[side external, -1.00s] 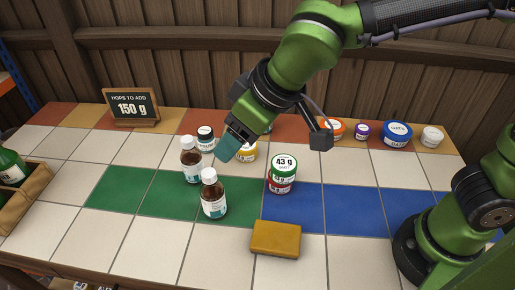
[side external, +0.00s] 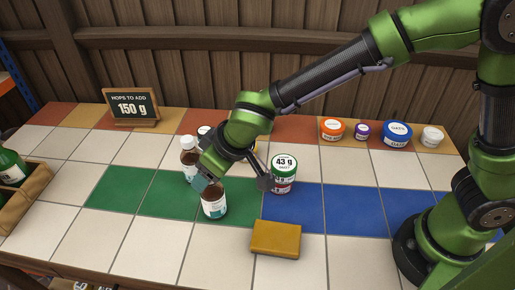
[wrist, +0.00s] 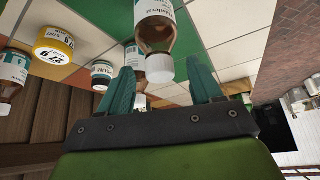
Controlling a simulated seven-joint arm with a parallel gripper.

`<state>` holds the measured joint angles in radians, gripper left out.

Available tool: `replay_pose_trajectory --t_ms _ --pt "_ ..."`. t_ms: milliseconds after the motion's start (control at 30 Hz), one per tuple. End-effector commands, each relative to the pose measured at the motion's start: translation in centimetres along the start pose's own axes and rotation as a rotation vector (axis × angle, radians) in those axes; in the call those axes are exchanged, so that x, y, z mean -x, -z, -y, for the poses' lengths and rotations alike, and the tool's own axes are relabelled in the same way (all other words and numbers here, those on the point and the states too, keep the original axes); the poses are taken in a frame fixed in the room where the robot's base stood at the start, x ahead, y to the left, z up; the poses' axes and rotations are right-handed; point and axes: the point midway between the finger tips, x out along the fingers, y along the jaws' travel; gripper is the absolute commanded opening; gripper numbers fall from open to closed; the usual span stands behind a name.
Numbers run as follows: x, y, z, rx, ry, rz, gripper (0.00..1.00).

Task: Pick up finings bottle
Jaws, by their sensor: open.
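Two brown bottles with white caps and white-teal labels stand on the tiles in the side view. One bottle (side external: 214,205) stands at the front on green tiles; the other bottle (side external: 189,150) stands behind it to the left. I cannot read which label says finings. My gripper (side external: 207,179) is open at the top of the front bottle and hides its cap. In the wrist view, the bottle (wrist: 155,32) points its white cap (wrist: 159,67) into the gap between the open fingers of my gripper (wrist: 161,68). I cannot tell whether they touch it.
A stack of tins (side external: 283,172) with a green one on top stands right of my gripper. A yellow block (side external: 276,239) lies in front. A yellow jar (wrist: 53,47) shows in the wrist view. Several small tubs, including a blue one (side external: 391,136), stand at the back right.

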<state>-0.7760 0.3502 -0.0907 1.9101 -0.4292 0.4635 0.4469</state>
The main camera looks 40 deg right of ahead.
Motion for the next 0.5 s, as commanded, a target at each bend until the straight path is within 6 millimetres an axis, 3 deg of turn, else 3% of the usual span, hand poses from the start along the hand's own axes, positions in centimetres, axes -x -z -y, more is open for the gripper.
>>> replay_pose_trajectory --t_ms 133,367,500 --pt "-1.6 0.0 0.1 0.001 0.000 0.001 0.65" --pt "-1.8 0.0 0.1 0.000 0.001 0.000 0.65" --pt "-1.7 0.0 0.1 0.001 0.001 0.000 0.48"
